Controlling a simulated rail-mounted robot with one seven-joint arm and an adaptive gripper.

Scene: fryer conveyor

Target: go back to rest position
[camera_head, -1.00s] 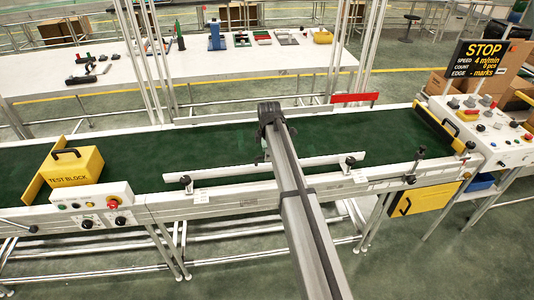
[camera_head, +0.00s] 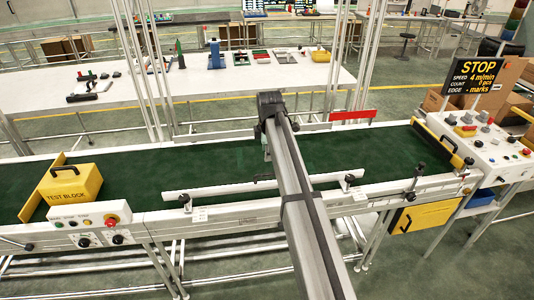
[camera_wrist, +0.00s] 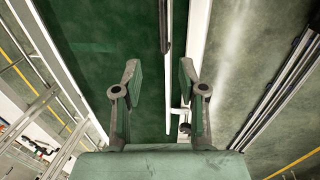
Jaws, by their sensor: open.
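My gripper (camera_wrist: 160,80) is open and empty in the wrist view, with its two fingers apart above the conveyor. The green conveyor belt (camera_head: 215,160) shows between and beyond the fingers. A white guide rail (camera_head: 220,189) runs along the belt's near side and also shows in the wrist view (camera_wrist: 166,25). In the head view my arm reaches out over the belt near its middle.
A yellow test block (camera_head: 76,188) sits at the belt's left end. A control panel (camera_head: 482,141) and a black STOP display (camera_head: 478,77) stand at right. A white table (camera_head: 210,82) with tools lies behind. A red bar (camera_head: 352,115) is at the belt's far edge.

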